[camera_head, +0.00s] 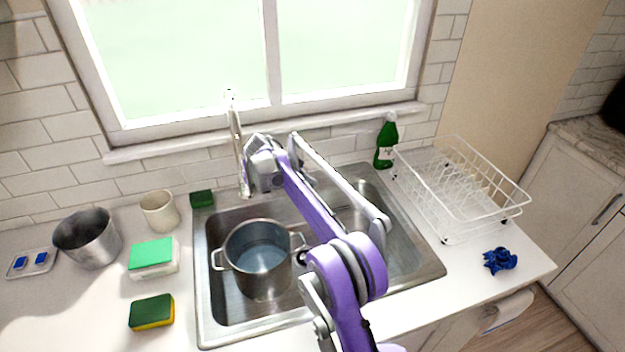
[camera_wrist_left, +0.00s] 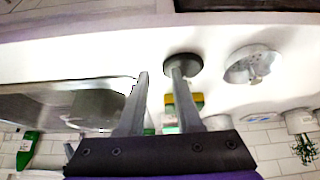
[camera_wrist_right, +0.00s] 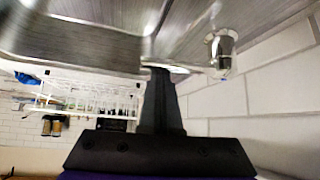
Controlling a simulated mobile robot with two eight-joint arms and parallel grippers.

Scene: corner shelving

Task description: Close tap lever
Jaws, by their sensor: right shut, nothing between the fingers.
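The chrome tap (camera_head: 236,140) stands upright behind the sink (camera_head: 203,300), in front of the window. Its lever is hard to make out in the head view, where my right arm covers the lower tap. In the right wrist view a short chrome tap part (camera_wrist_right: 222,52) stands just right of my right gripper (camera_wrist_right: 158,72), whose fingers are shut and empty. I cannot tell whether they touch the tap. My left gripper (camera_wrist_left: 160,78) shows only in the left wrist view, with its fingers apart and nothing held between them.
A steel pot (camera_head: 262,258) with bluish water stands in the left basin. Left of the sink are sponges (camera_head: 152,312), a cup (camera_head: 159,211) and a metal pot (camera_head: 88,238). A green bottle (camera_head: 386,141) and white dish rack (camera_head: 455,225) stand right.

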